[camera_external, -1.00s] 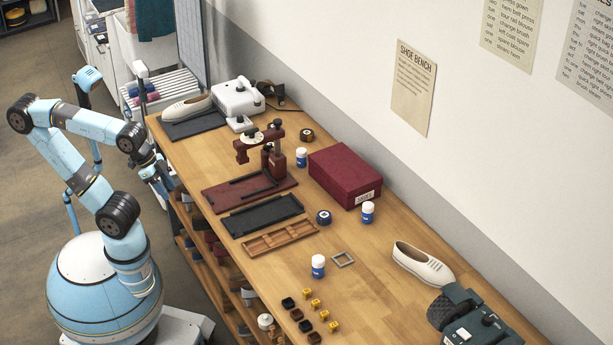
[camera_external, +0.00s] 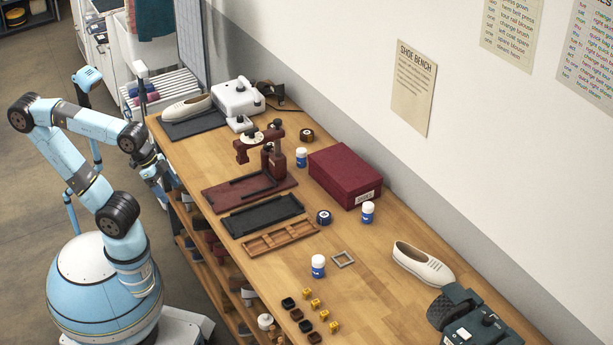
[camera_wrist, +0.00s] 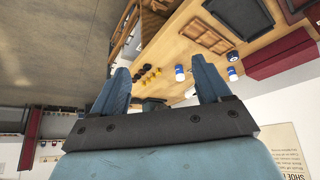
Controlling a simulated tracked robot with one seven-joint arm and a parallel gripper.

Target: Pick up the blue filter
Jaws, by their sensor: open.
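No thing in view is clearly a blue filter. A round dark blue tin with a pale mark on top (camera_external: 323,217) lies on the bench right of the black tray. White jars with blue labels stand near it: one by the press (camera_external: 301,158), one by the red box (camera_external: 367,213) and one nearer the front (camera_external: 318,266). My gripper (camera_external: 160,180) is beside the left edge of the bench, away from these things. In the wrist view my gripper (camera_wrist: 162,86) has its two blue fingers wide apart with nothing between them.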

